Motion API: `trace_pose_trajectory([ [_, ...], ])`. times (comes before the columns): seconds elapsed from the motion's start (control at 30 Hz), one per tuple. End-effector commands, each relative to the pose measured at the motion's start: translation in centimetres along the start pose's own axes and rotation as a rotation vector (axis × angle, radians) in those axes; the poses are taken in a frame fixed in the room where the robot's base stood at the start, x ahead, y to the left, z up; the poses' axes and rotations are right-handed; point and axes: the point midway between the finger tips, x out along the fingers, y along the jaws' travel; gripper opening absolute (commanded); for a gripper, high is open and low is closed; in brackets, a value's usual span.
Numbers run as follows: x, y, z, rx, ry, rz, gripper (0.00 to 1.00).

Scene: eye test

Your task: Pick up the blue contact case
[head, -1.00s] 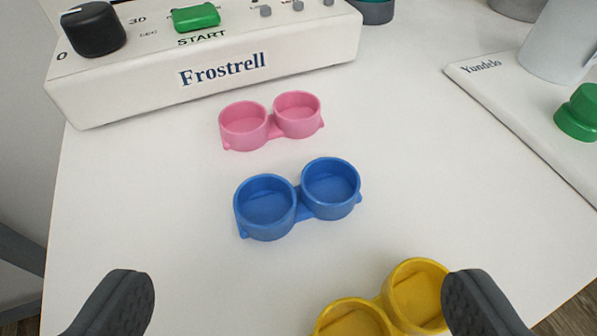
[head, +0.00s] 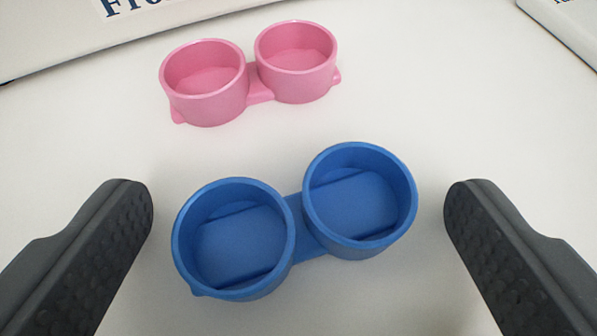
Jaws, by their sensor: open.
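The blue contact case (head: 305,228) lies on the white table in the lower middle of the head view. It has two round open cups joined by a short bridge, and its right cup sits a little farther back than its left. My gripper (head: 298,200) is open, with one dark finger on each side of the blue case. A gap shows between each finger and the case, and nothing is held. I cannot tell exactly how high the fingertips are above the table.
A pink contact case (head: 260,92) lies just behind the blue one. The white Frostrell device (head: 40,40) stands at the back left. The edge of a white board (head: 570,25) shows at the top right. The table around the cases is clear.

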Motion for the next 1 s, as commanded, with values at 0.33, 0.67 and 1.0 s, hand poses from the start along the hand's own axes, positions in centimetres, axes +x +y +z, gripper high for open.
trace_pose_trajectory([
  [0.33, -0.1, 0.0, 0.0, 0.0, -0.001, 0.0, 0.47],
  [0.67, -0.1, 0.0, -0.2, 0.0, 0.0, 0.0, 0.47],
  [1.0, -1.5, 0.0, -2.6, 0.001, 0.0, -0.001, 0.47],
])
